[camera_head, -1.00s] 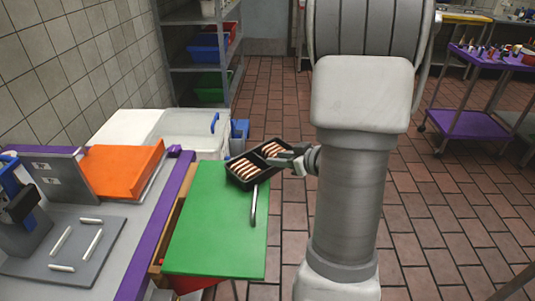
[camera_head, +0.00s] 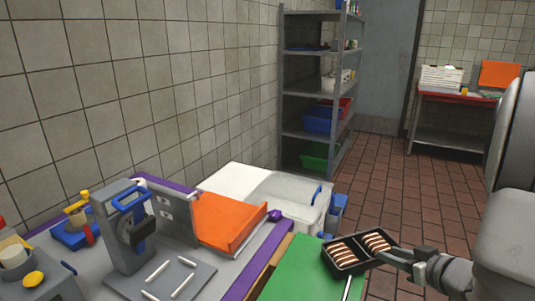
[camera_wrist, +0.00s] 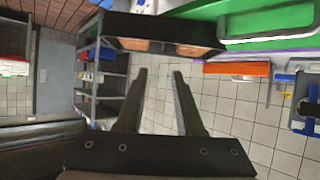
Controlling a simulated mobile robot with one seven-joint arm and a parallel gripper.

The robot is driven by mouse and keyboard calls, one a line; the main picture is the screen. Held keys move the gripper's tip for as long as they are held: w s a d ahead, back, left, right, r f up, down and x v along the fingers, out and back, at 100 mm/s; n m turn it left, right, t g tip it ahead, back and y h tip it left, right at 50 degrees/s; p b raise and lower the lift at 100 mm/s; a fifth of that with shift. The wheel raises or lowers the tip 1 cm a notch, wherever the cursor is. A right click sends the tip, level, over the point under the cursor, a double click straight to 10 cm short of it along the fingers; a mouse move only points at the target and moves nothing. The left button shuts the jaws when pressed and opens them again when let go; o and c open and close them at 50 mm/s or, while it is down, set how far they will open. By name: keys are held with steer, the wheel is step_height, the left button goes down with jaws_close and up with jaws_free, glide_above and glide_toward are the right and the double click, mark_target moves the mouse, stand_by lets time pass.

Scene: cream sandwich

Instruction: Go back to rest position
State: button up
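My gripper (camera_head: 397,256) is at the lower right of the head view, at the right end of a black tray (camera_head: 335,265). Its two fingers stand apart in the wrist view (camera_wrist: 158,72), with nothing seen between them. The tray also shows in the wrist view (camera_wrist: 165,25), just beyond the fingertips. It holds several brown-and-cream striped pieces. The tray is at the far right corner of a green top (camera_head: 305,275), partly past its edge. I cannot tell whether it rests fully on that top or whether the fingers touch it.
An orange panel (camera_head: 228,222) and a grey slicer-like device (camera_head: 125,230) stand on the counter at left. A white bin (camera_head: 285,198) is behind the green top. A grey shelf (camera_head: 318,88) stands by the wall. The tiled floor (camera_head: 440,195) beyond is clear.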

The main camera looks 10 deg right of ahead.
steer(key=w+a+r+m+h+p, duration=0.1)
steer(key=w+a+r+h+p, duration=0.15)
steer(key=r, duration=0.55)
steer(key=w+a+r+m+h+p, duration=0.1)
steer(key=r+h, duration=0.2)
steer(key=r, duration=0.5)
steer(key=s+a+r+g+y+p, duration=0.1)
steer(key=s+a+g+p, duration=0.1)
steer(key=s+a, duration=0.7)
steer(key=s+a+r+g+y+p, duration=0.2)
steer(key=s+a+g, duration=0.2)
steer(key=s+a, duration=0.4)
steer(key=shift+s+a, duration=0.35)
steer(key=shift+s, duration=0.4)
steer(key=shift+y, duration=0.25)
